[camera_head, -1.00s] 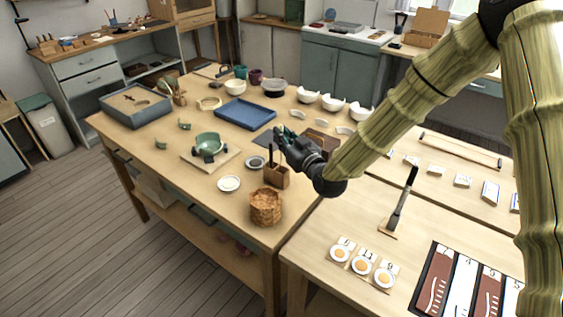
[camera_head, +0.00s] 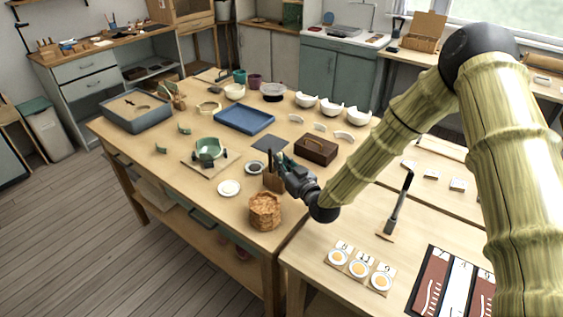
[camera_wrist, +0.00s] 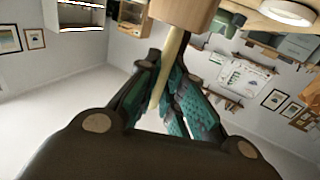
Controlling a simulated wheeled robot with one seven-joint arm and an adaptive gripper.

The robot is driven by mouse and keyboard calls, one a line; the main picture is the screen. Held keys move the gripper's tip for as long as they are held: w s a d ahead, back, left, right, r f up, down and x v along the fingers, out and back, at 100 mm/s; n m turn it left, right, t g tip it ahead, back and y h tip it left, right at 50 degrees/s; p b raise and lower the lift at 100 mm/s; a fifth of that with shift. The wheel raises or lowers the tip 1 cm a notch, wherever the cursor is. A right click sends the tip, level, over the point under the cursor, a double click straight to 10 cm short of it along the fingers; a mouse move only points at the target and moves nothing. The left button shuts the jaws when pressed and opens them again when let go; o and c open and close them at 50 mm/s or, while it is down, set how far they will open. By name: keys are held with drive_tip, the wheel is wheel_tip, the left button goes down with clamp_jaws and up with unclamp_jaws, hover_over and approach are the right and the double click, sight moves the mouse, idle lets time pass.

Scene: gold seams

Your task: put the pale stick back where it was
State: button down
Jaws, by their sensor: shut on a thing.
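The pale stick (camera_wrist: 163,82) is a thin cream rod between the fingers of my gripper (camera_wrist: 172,62) in the wrist view. My gripper is shut on it. One end of the stick meets a wooden block (camera_wrist: 183,12) at the frame's edge; I cannot tell whether it is inside or only in front of it. In the head view my gripper (camera_head: 283,166) is just right of a small wooden holder (camera_head: 271,182) with a dark upright piece (camera_head: 270,158). The stick cannot be made out in the head view.
A woven basket (camera_head: 265,211) stands in front of the holder. A small dark bowl (camera_head: 255,168) and a white dish (camera_head: 229,188) are to its left. A brown wooden box (camera_head: 316,149) is behind my gripper. A blue tray (camera_head: 244,119) lies farther back.

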drive_tip(key=shift+f, duration=0.2)
drive_tip(key=c, duration=1.5)
unclamp_jaws()
drive_tip(key=shift+c, duration=0.2)
drive_tip(key=shift+r, duration=0.15)
drive_tip(key=shift+d, duration=0.1)
drive_tip(key=b+v, duration=0.2)
drive_tip(key=v, duration=1)
drive_tip(key=shift+b, duration=0.35)
